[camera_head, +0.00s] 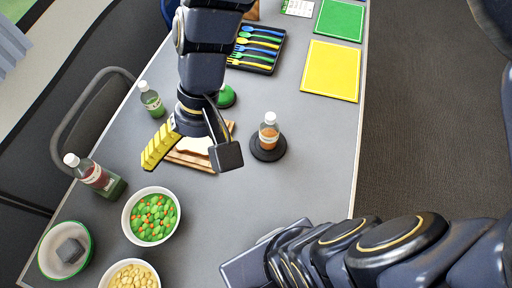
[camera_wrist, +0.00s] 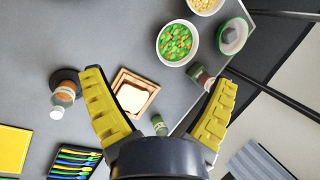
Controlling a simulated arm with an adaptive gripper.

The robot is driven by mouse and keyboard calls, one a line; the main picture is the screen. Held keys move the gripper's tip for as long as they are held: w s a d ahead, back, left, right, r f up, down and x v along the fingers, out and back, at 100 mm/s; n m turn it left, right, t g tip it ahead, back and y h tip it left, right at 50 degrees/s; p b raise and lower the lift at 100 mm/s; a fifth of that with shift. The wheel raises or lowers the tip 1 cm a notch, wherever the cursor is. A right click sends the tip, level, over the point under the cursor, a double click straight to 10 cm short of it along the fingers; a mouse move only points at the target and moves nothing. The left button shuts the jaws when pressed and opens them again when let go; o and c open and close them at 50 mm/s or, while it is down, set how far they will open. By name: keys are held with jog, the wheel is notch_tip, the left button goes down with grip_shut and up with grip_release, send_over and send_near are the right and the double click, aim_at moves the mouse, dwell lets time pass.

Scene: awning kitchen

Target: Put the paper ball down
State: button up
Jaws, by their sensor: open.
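A grey, faceted lump that looks like the paper ball (camera_head: 70,250) lies in a white bowl with a green rim (camera_head: 48,266) at the table's lower left corner. It also shows in the wrist view (camera_wrist: 230,36), in the same bowl (camera_wrist: 241,25) at the upper right. My gripper (camera_head: 188,160) hangs over the bread board, well apart from that bowl. Its yellow-padded fingers are spread wide with nothing between them in the wrist view (camera_wrist: 160,78).
Bread on a wooden board (camera_head: 180,158) lies below my gripper. Nearby are a bottle on a black disc (camera_head: 268,154), a green bottle (camera_head: 151,100), a red-labelled bottle (camera_head: 96,176) and a vegetable bowl (camera_head: 129,228). A cutlery tray (camera_head: 268,68) and yellow mat (camera_head: 330,70) lie farther back. The table's right middle is clear.

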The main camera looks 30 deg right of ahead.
jog(key=s+d+n+h, duration=0.2)
jog(key=s+d+h, duration=0.2)
jog(key=s+d, duration=0.2)
jog(key=shift+s+d, duration=0.4)
jog(key=shift+d, duration=0.45)
